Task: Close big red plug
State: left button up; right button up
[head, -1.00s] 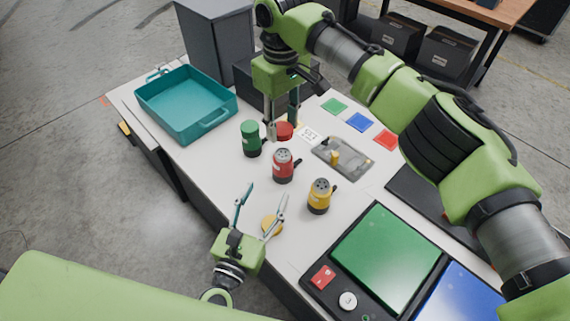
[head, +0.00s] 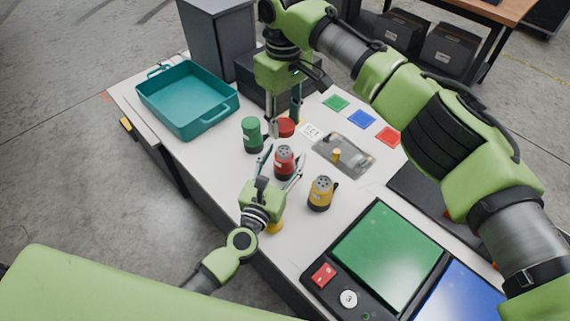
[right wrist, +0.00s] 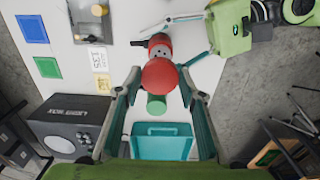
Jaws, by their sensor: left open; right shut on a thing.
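The big red plug (head: 284,164) stands upright on the white table, its grey face with holes pointing up. It also shows in the right wrist view (right wrist: 158,41). My left gripper (head: 284,156) is open, with its fingers on either side of the red plug; I cannot tell whether they touch it. My right gripper (head: 283,124) is shut on a round red cap (head: 287,128) and holds it just behind the plug. In the right wrist view the cap (right wrist: 160,77) sits between the fingertips and hides part of what lies below.
A green plug (head: 252,138) stands left of the red one, a yellow plug (head: 320,194) to its right. A yellow cap (head: 275,226) lies near the front edge. A teal tote (head: 207,122) is at the left, a grey plate (head: 343,155) behind, a panel (head: 388,252) at right.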

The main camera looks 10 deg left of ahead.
pick_arm(q)
grip_shut()
pick_arm(e)
send_over(284, 150)
jog(key=shift+f, duration=2.5)
jog(key=shift+f, duration=0.85)
jog(key=shift+f, duration=0.6)
